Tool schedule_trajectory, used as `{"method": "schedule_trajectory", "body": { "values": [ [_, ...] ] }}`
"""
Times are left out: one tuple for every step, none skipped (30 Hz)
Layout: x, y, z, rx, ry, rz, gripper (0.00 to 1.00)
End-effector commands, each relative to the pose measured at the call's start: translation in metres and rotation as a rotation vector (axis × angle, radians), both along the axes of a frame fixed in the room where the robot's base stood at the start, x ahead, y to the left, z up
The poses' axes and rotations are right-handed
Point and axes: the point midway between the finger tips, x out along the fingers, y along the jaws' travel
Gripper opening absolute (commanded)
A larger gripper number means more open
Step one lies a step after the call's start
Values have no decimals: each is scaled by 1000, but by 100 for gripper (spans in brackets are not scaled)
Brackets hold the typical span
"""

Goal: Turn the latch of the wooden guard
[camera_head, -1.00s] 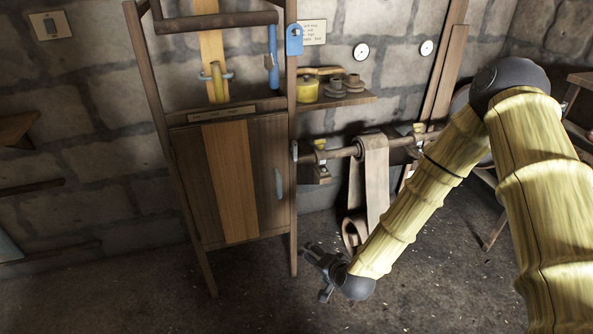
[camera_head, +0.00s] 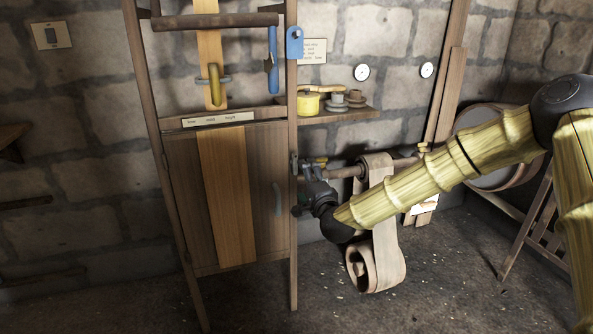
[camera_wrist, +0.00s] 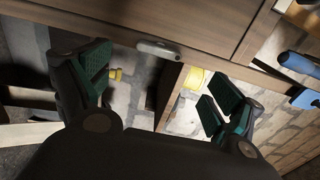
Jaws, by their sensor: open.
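The wooden guard (camera_head: 225,190) is a closed brown panel with a lighter centre board, set between two upright posts. Its latch (camera_head: 294,162) appears as a small grey bar on the right post; in the wrist view the latch (camera_wrist: 157,49) lies along the wood edge, beyond my fingertips and roughly midway between them. My gripper (camera_head: 304,178) is close to that post at latch height. In the wrist view my gripper (camera_wrist: 157,88) is open with green-padded fingers spread wide and nothing between them. In the head view the gripper partly covers the latch area, and contact cannot be told.
A shaft with a hanging belt (camera_head: 385,235) is just right of my gripper, behind my forearm. A shelf (camera_head: 345,114) with a yellow pot (camera_head: 308,103) is above. A blue lever (camera_head: 272,60) and blue plate (camera_head: 294,42) are higher up. The floor in front is clear.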

Motion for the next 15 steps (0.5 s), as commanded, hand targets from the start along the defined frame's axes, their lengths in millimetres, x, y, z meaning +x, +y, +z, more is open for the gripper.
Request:
{"method": "schedule_trajectory", "body": {
  "values": [
    [8,3,-1,-1,0,1,93],
    [12,4,-1,-1,0,0,93],
    [19,6,-1,-2,-1,0,93],
    [23,8,-1,-2,-2,0,93],
    [28,10,-1,-3,-1,1,93],
    [34,12,-1,-3,-1,1,93],
    [39,13,-1,-3,-2,0,93],
    [44,14,-1,-3,-1,0,93],
    [50,16,-1,-3,-1,1,93],
    [53,18,-2,-3,0,1,93],
    [58,19,-1,-2,-1,0,93],
    [62,21,-2,-2,0,1,93],
    [66,22,-2,-2,0,1,93],
    [69,22,-2,-2,0,0,93],
    [73,24,-2,-2,0,0,93]
  ]
}}
